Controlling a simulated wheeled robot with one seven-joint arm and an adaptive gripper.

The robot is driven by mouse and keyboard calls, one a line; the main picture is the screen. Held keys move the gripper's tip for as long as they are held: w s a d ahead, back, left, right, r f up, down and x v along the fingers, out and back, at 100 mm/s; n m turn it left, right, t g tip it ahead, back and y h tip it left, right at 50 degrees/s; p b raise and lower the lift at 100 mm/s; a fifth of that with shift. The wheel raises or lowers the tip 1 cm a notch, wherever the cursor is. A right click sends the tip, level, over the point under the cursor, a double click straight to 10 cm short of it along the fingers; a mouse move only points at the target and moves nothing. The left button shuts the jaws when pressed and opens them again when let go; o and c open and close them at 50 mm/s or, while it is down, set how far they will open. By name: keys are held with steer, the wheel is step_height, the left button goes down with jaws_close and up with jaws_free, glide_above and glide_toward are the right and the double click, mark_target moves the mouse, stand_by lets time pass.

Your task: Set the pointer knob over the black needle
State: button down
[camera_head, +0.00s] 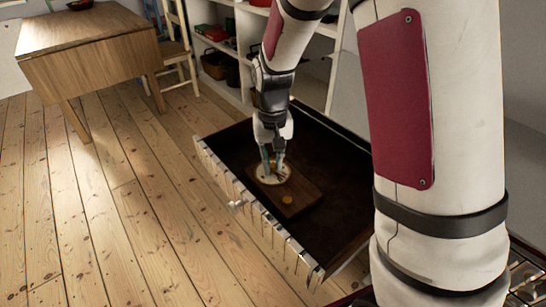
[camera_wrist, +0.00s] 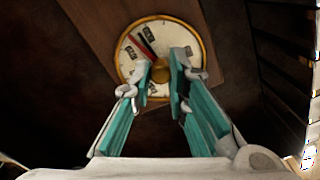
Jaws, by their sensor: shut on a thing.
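A round dial (camera_wrist: 126,66) with a cream face, dark labels and a brass rim is mounted on a wooden board (camera_wrist: 200,25). In the head view the dial (camera_head: 263,181) and board (camera_head: 307,190) lie inside an open drawer. The black needle (camera_wrist: 147,38) points to the upper left of the dial in the wrist view. A red strip (camera_wrist: 137,46) lies close beside it. My gripper (camera_wrist: 161,73) is shut on the brass pointer knob (camera_wrist: 160,73) at the dial's centre, one teal finger on each side. The fingers hide much of the knob and the lower face.
The drawer's front wall (camera_head: 255,215) has a small handle (camera_head: 236,204). A small brass disc (camera_head: 287,199) sits on the board. A wooden table (camera_head: 85,35), a chair (camera_head: 178,45) and shelves (camera_head: 235,80) stand behind. The floor at left is clear.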

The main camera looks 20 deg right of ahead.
mark_target(272, 164)
steer(key=shift+m+p, duration=0.55)
steer(key=shift+m, duration=0.55)
steer(key=c, duration=1.5)
jaws_free()
steer(key=shift+c, duration=0.2)
steer(key=shift+r, duration=0.15)
step_height(272, 164, up, 12)
